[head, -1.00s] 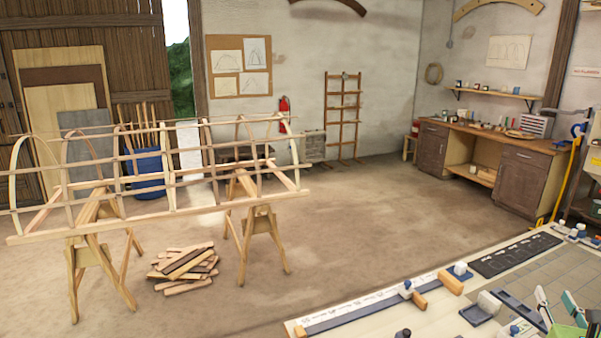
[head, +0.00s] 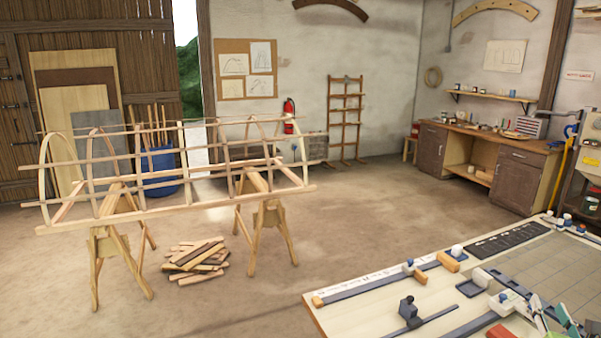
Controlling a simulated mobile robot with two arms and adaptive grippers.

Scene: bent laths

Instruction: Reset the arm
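My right gripper (head: 552,312) shows at the bottom right edge of the head view, over the workbench (head: 345,322). Its two pale fingers with green inner faces stand apart, with nothing visible between them. The rest of my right arm is cut off by the bottom of the picture. My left gripper and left arm are not in view.
A lath frame (head: 165,211) rests on sawhorses at left, beside scrap wood (head: 196,260). The floor between is clear.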

